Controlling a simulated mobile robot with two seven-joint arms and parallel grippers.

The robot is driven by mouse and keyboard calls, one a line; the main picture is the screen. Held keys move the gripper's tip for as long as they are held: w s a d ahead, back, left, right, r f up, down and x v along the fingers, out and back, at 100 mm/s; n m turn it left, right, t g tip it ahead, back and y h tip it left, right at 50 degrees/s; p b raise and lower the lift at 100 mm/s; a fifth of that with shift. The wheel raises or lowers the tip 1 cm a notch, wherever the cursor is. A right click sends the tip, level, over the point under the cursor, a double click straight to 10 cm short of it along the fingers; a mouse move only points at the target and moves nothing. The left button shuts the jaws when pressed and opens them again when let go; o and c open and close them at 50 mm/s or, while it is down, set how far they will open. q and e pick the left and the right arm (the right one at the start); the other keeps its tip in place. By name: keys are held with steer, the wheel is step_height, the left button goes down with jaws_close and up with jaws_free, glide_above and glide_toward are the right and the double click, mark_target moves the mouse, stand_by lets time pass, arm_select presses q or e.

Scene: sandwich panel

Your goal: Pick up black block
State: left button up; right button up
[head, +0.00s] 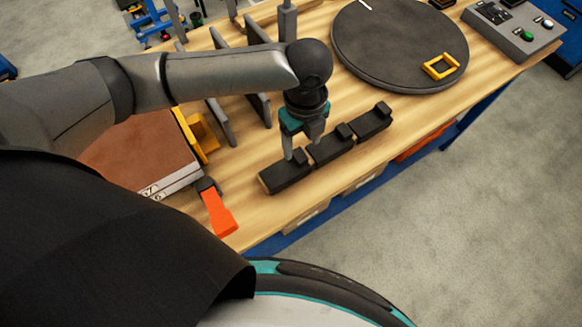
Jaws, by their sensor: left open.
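Three black blocks stand in a row along the table's front edge. The nearest black block (284,179) is at the left end, the middle black block (330,148) is beside it, and the far black block (372,122) is at the right end. Each has a raised part on top. My left gripper (301,148) points down above the gap between the nearest and middle blocks, its fingers apart. One finger overlaps the nearest block in the picture; I cannot tell whether it touches. My right gripper is not in view.
A dark round turntable (390,55) with a yellow square frame (440,67) lies behind the blocks. Grey upright dividers (257,95) stand behind my left wrist. A brown panel stack (135,155) and an orange-handled clamp (217,208) are at left. A control box (515,35) is far right.

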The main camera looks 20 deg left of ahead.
mark_target(302, 159)
arm_select(q)
steer(key=shift+s+d+f+b, duration=0.1)
steer(key=shift+f+b, duration=0.1)
steer(key=shift+f, duration=1.2)
steer(key=shift+s+d+f+b, duration=0.1)
steer(key=shift+f+b, duration=0.05)
steer(key=shift+f, duration=1.2)
steer(key=shift+c, duration=0.3)
jaws_close()
